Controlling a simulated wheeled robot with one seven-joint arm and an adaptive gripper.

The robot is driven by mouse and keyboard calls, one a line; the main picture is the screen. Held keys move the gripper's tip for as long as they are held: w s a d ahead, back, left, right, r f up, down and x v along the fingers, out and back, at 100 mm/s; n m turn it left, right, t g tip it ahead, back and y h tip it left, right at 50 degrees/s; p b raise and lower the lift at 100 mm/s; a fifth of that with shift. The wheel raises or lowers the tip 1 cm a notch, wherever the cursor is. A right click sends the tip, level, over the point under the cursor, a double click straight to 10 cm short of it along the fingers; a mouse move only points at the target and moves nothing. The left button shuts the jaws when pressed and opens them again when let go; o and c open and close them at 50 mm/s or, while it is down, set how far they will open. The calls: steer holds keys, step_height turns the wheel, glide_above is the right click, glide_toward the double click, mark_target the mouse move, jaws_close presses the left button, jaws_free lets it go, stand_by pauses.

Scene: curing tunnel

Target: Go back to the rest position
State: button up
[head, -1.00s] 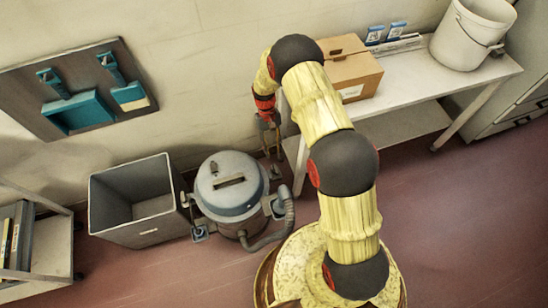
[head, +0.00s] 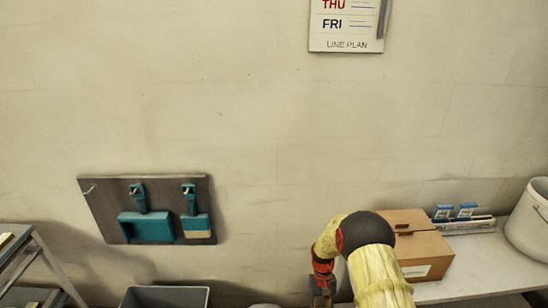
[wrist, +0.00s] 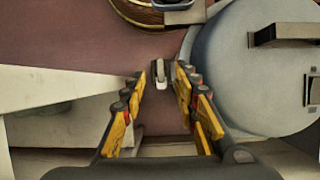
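My gripper (head: 322,290) hangs low near the bottom edge of the head view, left of the table. Its fingers are partly cut off there. In the wrist view my gripper (wrist: 158,85) points down with its two yellow and black fingers apart. Nothing is held between them. A small pale foot or caster shows on the floor beyond the fingertips.
A white table (head: 480,270) bears a cardboard box (head: 425,262) and a white bucket (head: 530,220). The grey vacuum drum (wrist: 260,95) lies close right of my fingers. A grey bin (head: 165,297) and a tool board (head: 100,203) are to the left.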

steer(key=s+r+t, duration=0.3)
steer(key=s+r, duration=0.5)
steer(key=r, duration=0.7)
steer(key=s+r+t, duration=0.4)
steer(key=s+r, duration=0.4)
steer(key=r, duration=0.8)
steer(key=s+r+t, duration=0.3)
steer(key=s+r, duration=0.5)
steer(key=r, duration=0.7)
steer(key=shift+s+a+r+t, duration=0.15)
steer(key=shift+s+r+t, duration=0.05)
steer(key=shift+s+t, duration=0.15)
steer(key=shift+o, duration=0.2)
